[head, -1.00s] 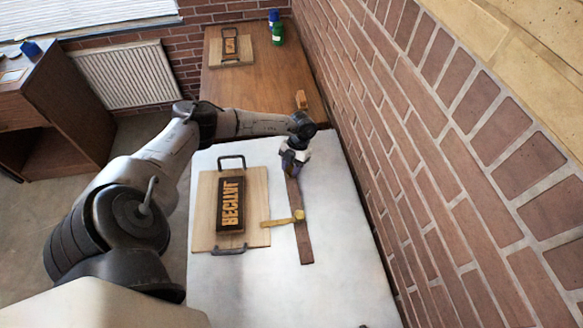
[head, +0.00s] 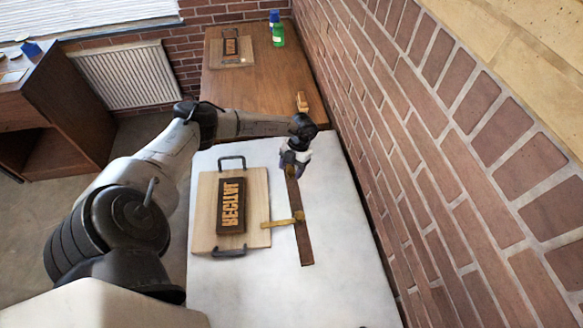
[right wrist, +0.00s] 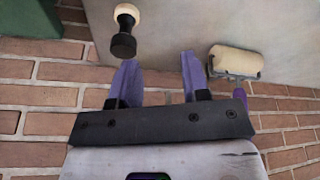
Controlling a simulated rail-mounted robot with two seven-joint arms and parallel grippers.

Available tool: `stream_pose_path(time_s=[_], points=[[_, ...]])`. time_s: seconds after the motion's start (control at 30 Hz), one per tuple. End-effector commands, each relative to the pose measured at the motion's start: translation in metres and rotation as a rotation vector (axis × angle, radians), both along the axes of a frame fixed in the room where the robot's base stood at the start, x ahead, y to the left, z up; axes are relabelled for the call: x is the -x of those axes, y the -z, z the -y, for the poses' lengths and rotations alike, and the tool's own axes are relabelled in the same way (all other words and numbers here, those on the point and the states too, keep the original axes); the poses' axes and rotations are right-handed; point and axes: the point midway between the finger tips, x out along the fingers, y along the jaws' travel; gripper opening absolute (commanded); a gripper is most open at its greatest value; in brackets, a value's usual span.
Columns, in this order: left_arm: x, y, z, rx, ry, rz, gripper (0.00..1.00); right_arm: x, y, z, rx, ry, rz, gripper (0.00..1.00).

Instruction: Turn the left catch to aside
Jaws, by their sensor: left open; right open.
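A dark wooden strip (head: 302,235) lies on the white table top, right of a pale board (head: 258,190). A brass catch (head: 283,221) sits on the strip, its arm pointing left over the board's edge. My left gripper (head: 291,172) is open and points down at the far end of the strip. It covers that end, so I cannot tell whether another catch is between or touching its fingers. My right gripper (right wrist: 155,75) is open and empty in the right wrist view; it is not visible in the head view.
A dark lettered block (head: 231,205) lies on the board, between black handles. A brick wall stands close on the right. The right wrist view shows a knobbed stamp (right wrist: 124,32) and a roller (right wrist: 236,62).

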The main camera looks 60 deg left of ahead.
Motion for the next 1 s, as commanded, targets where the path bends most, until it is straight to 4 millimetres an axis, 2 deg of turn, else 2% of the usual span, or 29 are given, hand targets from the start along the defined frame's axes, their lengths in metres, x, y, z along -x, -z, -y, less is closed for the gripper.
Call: stream_pose_path(time_s=[0.27, 0.37, 0.7, 1.0], points=[[-0.004, -0.008, -0.002, -0.001, -0.001, 0.003, 0.6, 0.0, 0.001, 0.002, 0.008, -0.005, 0.0, 0.43], [-0.008, -0.021, -0.005, -0.001, 0.0, 0.003, 0.6, 0.0, 0.001, 0.002, 0.008, -0.005, 0.0, 0.43], [-0.031, -0.083, -0.017, -0.001, -0.001, 0.005, 0.6, 0.0, 0.005, 0.001, 0.004, -0.003, 0.0, 0.43], [-0.044, -0.119, -0.024, 0.0, -0.001, 0.001, 0.6, 0.0, 0.007, -0.001, -0.002, 0.001, 0.0, 0.43]])
